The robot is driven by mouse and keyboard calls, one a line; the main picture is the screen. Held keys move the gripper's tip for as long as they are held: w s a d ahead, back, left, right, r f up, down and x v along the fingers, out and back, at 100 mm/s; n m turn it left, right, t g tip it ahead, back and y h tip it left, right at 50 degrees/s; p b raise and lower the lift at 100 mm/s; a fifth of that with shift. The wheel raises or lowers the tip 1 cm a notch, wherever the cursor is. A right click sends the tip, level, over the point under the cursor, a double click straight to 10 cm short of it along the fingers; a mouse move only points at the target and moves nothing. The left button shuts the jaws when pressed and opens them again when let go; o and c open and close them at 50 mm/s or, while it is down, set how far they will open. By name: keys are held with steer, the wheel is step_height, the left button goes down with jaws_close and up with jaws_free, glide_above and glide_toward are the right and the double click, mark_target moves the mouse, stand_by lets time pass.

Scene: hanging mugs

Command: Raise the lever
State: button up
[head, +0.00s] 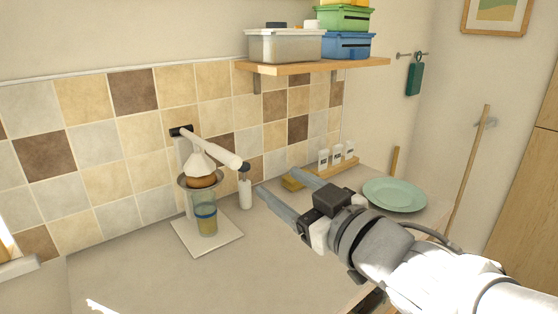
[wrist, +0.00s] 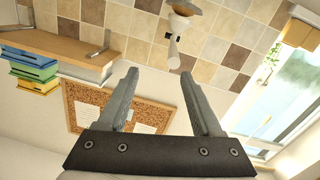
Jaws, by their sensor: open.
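A citrus press stands on a white base plate (head: 232,237) on the counter. Its white lever (head: 215,147) slopes down to the right from a dark pivot, with the white cone (head: 199,163) pressing on an orange-brown fruit half (head: 201,181). A glass (head: 205,220) with a blue band stands under it. My gripper (head: 279,181) is open and empty, to the right of the lever's end and apart from it in the picture. In the wrist view the lever (wrist: 174,52) appears beyond my open fingers (wrist: 160,75), its end between and past the tips.
A wooden shelf (head: 310,67) with bins hangs above. A spice rack (head: 338,164), yellow sponge (head: 292,183) and green plate (head: 394,195) are at the back right. The front left counter is clear.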

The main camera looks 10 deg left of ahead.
mark_target(238, 165)
steer(key=shift+n+g+y, duration=0.4)
steer(key=shift+g+y, duration=0.1)
steer(key=shift+y, duration=0.2)
steer(key=a+p, duration=0.2)
steer(key=w+a+p, duration=0.1)
steer(key=a+p, duration=0.1)
steer(key=p, duration=0.1)
steer(key=w+a+p, duration=0.1)
steer(key=a+p, duration=0.1)
steer(key=p, duration=0.1)
steer(key=shift+w+a+r, duration=0.15)
steer(key=shift+w, duration=0.05)
steer(key=p+x, duration=0.3)
steer(key=x, duration=0.8)
steer(key=shift+w+a, duration=0.15)
jaws_close()
stand_by(0.5)
